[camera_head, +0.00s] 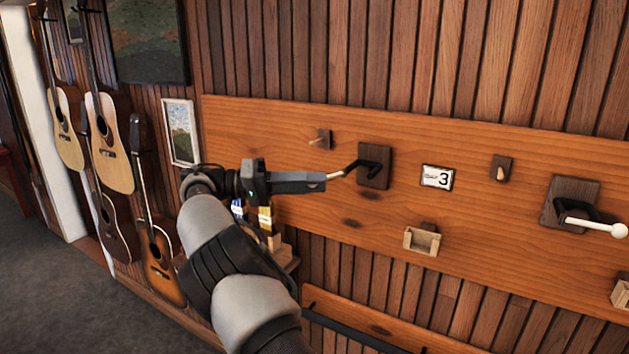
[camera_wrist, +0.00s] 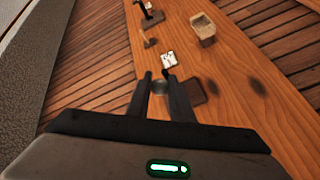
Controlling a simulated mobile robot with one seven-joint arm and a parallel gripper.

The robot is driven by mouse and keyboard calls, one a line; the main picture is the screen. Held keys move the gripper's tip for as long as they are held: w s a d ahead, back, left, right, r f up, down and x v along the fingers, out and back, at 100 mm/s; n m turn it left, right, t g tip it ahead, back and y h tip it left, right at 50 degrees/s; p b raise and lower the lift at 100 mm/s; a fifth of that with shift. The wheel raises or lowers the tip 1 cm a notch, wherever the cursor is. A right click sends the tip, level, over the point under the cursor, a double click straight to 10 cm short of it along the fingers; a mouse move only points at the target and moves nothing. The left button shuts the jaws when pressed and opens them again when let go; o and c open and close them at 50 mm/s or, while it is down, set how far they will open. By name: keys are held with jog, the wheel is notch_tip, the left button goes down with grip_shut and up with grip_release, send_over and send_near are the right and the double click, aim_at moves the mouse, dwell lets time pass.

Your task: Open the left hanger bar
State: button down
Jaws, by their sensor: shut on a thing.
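The left hanger bar (camera_head: 350,168) juts from a dark square mount (camera_head: 374,166) on the orange wooden wall board. It bends out to the left toward my gripper (camera_head: 323,180). My gripper is shut on its outer end, and the fingers hide part of that end. Part of the mount (camera_wrist: 197,92) shows behind the right finger.
A card marked 3 (camera_head: 437,177), a small wooden box holder (camera_head: 421,240) and a peg (camera_head: 501,168) sit right of the mount. A second hanger with a white ball end (camera_head: 598,227) is farther right. Guitars (camera_head: 109,140) hang at left. Small items on a ledge are partly hidden behind my arm.

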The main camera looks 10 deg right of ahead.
jog(key=shift+w+d+r, duration=0.1)
jog(key=shift+d+r, duration=0.1)
jog(key=shift+r, duration=0.05)
jog(key=c, duration=1.6)
grip_release()
jog(key=shift+d+f, duration=0.1)
jog(key=shift+o, duration=0.2)
jog(key=shift+f, duration=0.1)
jog(key=shift+a, duration=0.2)
